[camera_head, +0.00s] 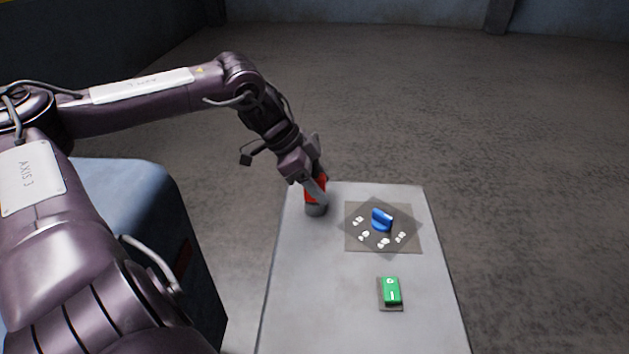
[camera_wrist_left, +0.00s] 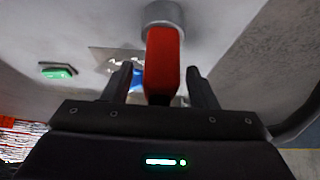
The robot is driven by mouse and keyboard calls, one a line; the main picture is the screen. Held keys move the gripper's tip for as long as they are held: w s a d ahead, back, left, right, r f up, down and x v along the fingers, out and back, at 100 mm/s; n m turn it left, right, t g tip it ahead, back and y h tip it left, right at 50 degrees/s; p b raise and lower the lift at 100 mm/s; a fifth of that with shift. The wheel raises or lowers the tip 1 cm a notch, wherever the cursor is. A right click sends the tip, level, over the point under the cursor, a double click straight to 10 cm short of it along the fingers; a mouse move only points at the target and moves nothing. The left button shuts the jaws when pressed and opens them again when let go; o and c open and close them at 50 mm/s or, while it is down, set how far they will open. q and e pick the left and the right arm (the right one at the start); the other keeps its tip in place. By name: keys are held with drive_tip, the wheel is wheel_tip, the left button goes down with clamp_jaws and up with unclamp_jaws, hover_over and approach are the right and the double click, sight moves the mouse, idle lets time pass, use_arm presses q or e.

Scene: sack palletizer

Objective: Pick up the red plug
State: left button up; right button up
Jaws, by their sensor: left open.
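The red plug (camera_head: 314,187) stands at the far left corner of the grey table, in a round grey socket (camera_head: 316,209). My left gripper (camera_head: 315,184) is at the plug, coming down from the upper left, and partly covers it. In the left wrist view the red plug (camera_wrist_left: 162,62) reaches from the grey socket (camera_wrist_left: 164,14) down between the two dark fingers of my left gripper (camera_wrist_left: 161,85). The fingers are open, with a gap visible on each side of the plug. My right gripper is in neither view.
A blue knob (camera_head: 381,219) sits on a dark diamond plate with white marks, right of the plug. A green switch (camera_head: 391,291) lies nearer on the grey table (camera_head: 325,290). A blue body (camera_head: 125,185) stands left of the table. The table's near left part is clear.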

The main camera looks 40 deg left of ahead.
use_arm(q)
drive_tip(key=shift+d+f, duration=0.1)
drive_tip(key=shift+c, duration=0.2)
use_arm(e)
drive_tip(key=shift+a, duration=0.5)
use_arm(q)
drive_tip(key=shift+w, duration=0.1)
drive_tip(key=c, duration=1)
drive_tip(key=shift+c, duration=0.2)
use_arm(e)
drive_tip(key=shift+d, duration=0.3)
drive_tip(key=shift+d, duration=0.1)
use_arm(q)
drive_tip(key=shift+r, duration=0.75)
wheel_tip(320, 180, up, 19)
drive_tip(key=b, duration=0.2)
drive_tip(key=shift+f, duration=0.2)
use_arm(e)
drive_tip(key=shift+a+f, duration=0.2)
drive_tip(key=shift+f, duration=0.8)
use_arm(q)
drive_tip(key=shift+f, duration=0.1)
